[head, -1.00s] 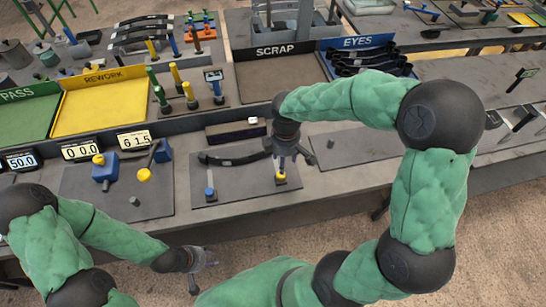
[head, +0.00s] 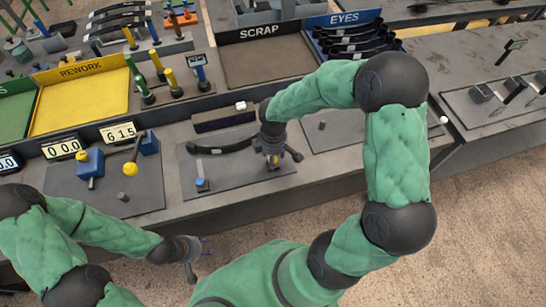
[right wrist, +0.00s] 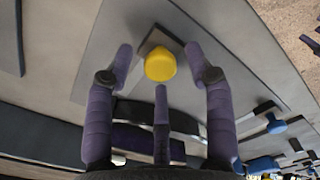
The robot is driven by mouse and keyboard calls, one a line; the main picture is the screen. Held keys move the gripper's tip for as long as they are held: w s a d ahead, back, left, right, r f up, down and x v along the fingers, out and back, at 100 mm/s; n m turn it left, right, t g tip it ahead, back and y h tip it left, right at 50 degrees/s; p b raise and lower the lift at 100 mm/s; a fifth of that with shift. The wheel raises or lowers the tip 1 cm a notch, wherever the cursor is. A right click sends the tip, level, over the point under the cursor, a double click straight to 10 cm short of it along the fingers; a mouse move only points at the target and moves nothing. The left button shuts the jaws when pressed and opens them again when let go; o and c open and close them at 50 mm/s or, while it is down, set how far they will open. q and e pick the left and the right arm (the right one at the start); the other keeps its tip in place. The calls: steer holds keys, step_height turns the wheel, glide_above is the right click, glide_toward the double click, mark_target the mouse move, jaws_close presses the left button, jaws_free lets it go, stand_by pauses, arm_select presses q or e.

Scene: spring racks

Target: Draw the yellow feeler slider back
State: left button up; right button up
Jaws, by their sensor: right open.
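The yellow feeler slider's knob (right wrist: 160,66) shows in the right wrist view on a small dark plate. My right gripper (head: 273,158) is right over it in the head view, hiding most of it. Its fingers are open around the knob, one on each side and one below it in the wrist view, with gaps visible. A blue knob (head: 200,183) stands at the left of the same grey plate (head: 232,181); a blue knob also shows in the wrist view (right wrist: 276,124). My left gripper (head: 192,262) is open and empty in front of the bench edge.
A dark curved spring (head: 225,146) lies behind the knobs. A fixture with a yellow ball lever (head: 131,168) and blue blocks stands at left, below digital displays (head: 122,132). The yellow rework tray (head: 80,102), scrap tray (head: 265,62) and eyes tray (head: 350,20) lie behind.

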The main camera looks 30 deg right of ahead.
steer(key=shift+f, duration=0.1)
jaws_close()
steer(key=shift+s+a, duration=0.2)
steer(key=shift+s, duration=0.7)
jaws_free()
steer(key=shift+s, duration=0.1)
step_height(320, 180, up, 12)
stand_by(0.7)
